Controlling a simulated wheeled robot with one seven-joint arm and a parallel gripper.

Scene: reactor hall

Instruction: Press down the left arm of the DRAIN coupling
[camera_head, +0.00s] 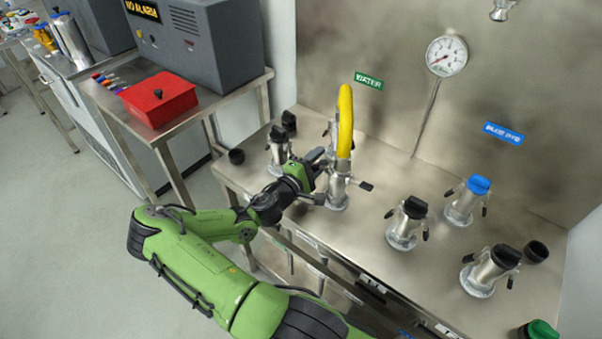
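No label reading DRAIN is legible, so I cannot tell for sure which coupling it is. My gripper (322,168) is beside a metal coupling (337,190) that has a yellow hose (345,120) rising from its top. This coupling has dark lever arms: the left arm (313,198) sticks out low towards me, and the right arm (365,186) sticks out to the right. My gripper is just left of the coupling, above the left arm. Contact cannot be made out. The fingers are small and dark, and their opening is not clear.
Black-capped couplings stand at left (279,148) and right (408,222), (490,270); a blue-capped one (466,200) is behind. Signs read WATER (369,81) and BLUE DYE (503,133). A gauge (446,56) is on the wall. A red box (159,99) sits on a side table.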

